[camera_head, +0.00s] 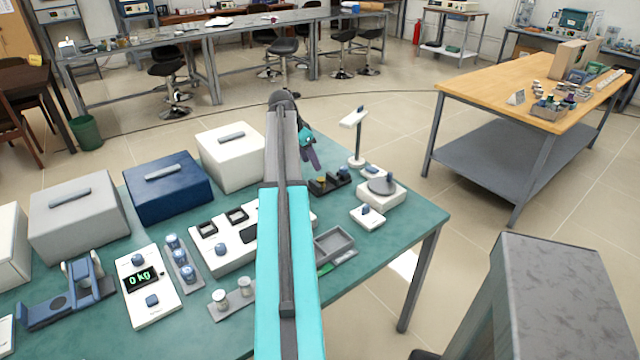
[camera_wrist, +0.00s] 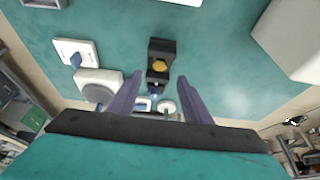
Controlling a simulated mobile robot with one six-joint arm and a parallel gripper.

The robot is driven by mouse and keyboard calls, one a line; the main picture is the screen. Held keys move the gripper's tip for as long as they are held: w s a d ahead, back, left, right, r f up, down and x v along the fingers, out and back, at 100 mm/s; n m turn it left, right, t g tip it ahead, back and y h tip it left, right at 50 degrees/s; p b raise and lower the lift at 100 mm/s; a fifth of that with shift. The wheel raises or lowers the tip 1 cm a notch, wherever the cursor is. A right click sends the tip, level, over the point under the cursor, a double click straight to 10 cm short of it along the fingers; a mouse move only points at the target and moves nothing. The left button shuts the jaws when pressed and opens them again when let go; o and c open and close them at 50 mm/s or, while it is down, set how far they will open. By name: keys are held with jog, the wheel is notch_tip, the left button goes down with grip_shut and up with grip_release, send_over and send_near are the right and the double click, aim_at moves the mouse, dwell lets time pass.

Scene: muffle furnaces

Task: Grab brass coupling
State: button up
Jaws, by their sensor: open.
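The brass coupling (camera_wrist: 159,66) is a small yellow round piece in a black holder (camera_wrist: 161,47), seen between my fingers in the wrist view. In the head view it is a small yellow spot (camera_head: 321,181) in the dark holder (camera_head: 329,187) on the green table, just right of my arm. My gripper (camera_wrist: 158,78) is open and empty, its two purple fingers apart with the coupling beyond them. In the head view my gripper (camera_head: 312,158) hangs above and behind the holder. The gap between fingers and coupling is hard to judge.
A white device with a grey disc (camera_head: 382,186), a white switch box (camera_head: 369,216) and a white stand (camera_head: 357,135) are near the holder. White (camera_head: 231,155), blue (camera_head: 167,187) and grey (camera_head: 78,216) boxes line the left.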

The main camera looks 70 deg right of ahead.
aim_at(321, 179)
jog(key=shift+p+x, duration=0.6)
jog(key=shift+x, duration=2.75)
jog(key=shift+p+x, duration=0.65)
jog(key=shift+x, duration=0.35)
jog(key=shift+p+x, duration=0.4)
jog(key=shift+x, duration=1.15)
jog(key=shift+d+r, duration=0.1)
jog(key=shift+d, duration=0.1)
grip_shut()
jog(key=shift+r, duration=0.1)
jog(key=shift+r+b, duration=1.3)
jog(key=shift+r, duration=3.6)
